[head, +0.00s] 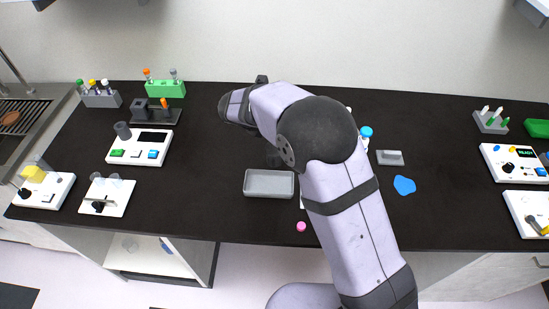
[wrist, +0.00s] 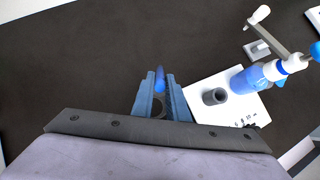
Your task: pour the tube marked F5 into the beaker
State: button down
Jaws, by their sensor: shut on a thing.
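In the wrist view my gripper (wrist: 160,90) has its blue fingers closed around a slim blue thing (wrist: 160,78) that looks like a tube seen nearly end on. No F5 mark can be read on it. In the head view my arm hides the gripper and what it holds. I cannot make out the beaker for certain in either view. Two racks with capped tubes stand at the back left, a grey one (head: 101,99) and a green one (head: 165,90). Their marks are too small to read.
A grey tray (head: 269,195) lies mid-table. A pink cap (head: 301,226) and a flat blue patch (head: 404,185) lie near the front. Instruments stand at both sides.

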jog(key=shift+t+h, duration=0.4)
jog(key=shift+t, duration=0.4)
jog(key=shift+f+b, duration=2.15)
jog(key=shift+b, duration=2.25)
jog(key=shift+f+t+b, duration=0.15)
jog(key=shift+t+b, duration=0.15)
jog(key=shift+b, duration=0.85)
jog(key=shift+f+t+h+b, duration=0.15)
jog(key=shift+t+h+b, duration=0.15)
jog(key=shift+b, duration=0.9)
jog(key=shift+t+b, duration=0.3)
jog(key=shift+b, duration=0.45)
jog(key=shift+f+t+h+b, duration=0.2)
jog(key=shift+t+h+b, duration=0.15)
jog(key=shift+b, duration=0.85)
jog(key=shift+r+b, duration=0.1)
jog(key=shift+b, duration=0.3)
jog(key=shift+f+t+h+b, duration=0.3)
jog(key=shift+t+b, duration=0.25)
jog(key=shift+b, duration=0.75)
jog(key=shift+r, duration=0.15)
